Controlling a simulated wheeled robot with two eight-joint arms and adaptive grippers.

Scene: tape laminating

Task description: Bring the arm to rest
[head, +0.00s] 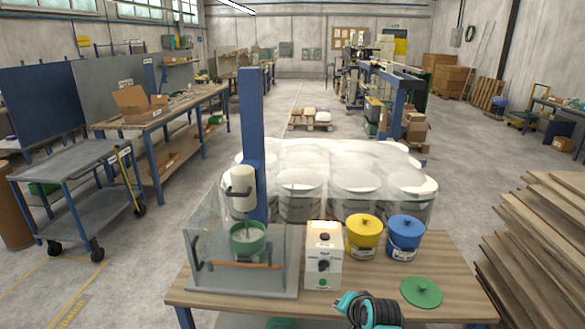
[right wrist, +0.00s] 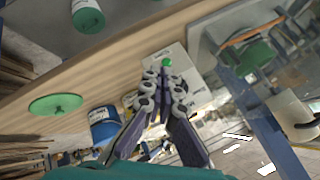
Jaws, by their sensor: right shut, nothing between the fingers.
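My right gripper (right wrist: 163,72) shows in the right wrist view with its dark fingers together and nothing between them. Its tips appear in front of the white control box (right wrist: 180,62) with the green button; I cannot tell the gap. In the head view, part of my teal and black right arm (head: 375,312) shows at the bottom, at the table's front edge. The control box (head: 323,257) stands on the wooden table (head: 235,302). My left gripper is in neither view.
A clear-walled mixing station (head: 213,255) holds a green pot (head: 248,243). Yellow (head: 364,238) and blue (head: 404,238) tubs stand right of the control box. A green lid (head: 421,292) lies at the front right. Wrapped white buckets (head: 357,185) stand behind, stacked boards (head: 545,230) at right.

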